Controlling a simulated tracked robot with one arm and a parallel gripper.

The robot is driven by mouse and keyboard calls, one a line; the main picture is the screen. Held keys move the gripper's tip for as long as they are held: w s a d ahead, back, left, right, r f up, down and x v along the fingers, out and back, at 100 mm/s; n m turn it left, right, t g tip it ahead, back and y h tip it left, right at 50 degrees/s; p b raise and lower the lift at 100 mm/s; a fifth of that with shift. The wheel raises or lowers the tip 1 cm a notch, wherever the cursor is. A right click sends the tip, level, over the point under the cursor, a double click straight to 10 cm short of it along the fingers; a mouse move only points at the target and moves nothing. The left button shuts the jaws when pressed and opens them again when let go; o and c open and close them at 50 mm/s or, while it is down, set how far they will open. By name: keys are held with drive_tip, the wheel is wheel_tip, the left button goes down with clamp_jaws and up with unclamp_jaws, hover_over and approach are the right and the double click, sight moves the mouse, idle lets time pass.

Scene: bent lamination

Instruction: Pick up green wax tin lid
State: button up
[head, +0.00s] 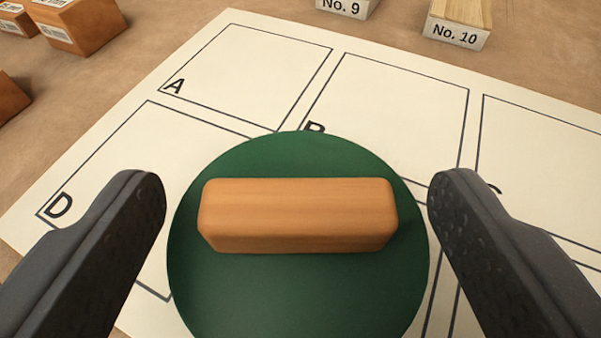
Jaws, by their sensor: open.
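The green wax tin lid (297,295) is a round, dark green disc in the lower middle of the head view. A light wooden bar (298,216) with rounded edges lies across its top like a handle. The lid's lower edge is cut off by the frame. My gripper (297,200) is open, with one dark finger to the left of the wooden bar and one to the right. Both fingers show a gap to the bar's ends, and nothing is held. The lid hides part of the sheet beneath it.
A cream sheet (405,100) with outlined boxes lettered A, B, C and D lies under the lid. Wooden blocks (85,22) stand at the upper left. Blocks labelled No. 9 (345,6) and No. 10 (456,32) stand at the top. Box A is empty.

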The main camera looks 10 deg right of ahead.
sight(305, 227)
drive_tip(key=shift+b+x, duration=0.35)
drive_tip(key=shift+x, duration=1.5)
drive_tip(key=shift+r, duration=0.1)
drive_tip(key=c, duration=0.9)
drive_tip(key=shift+c, duration=0.8)
drive_tip(key=shift+d, duration=0.1)
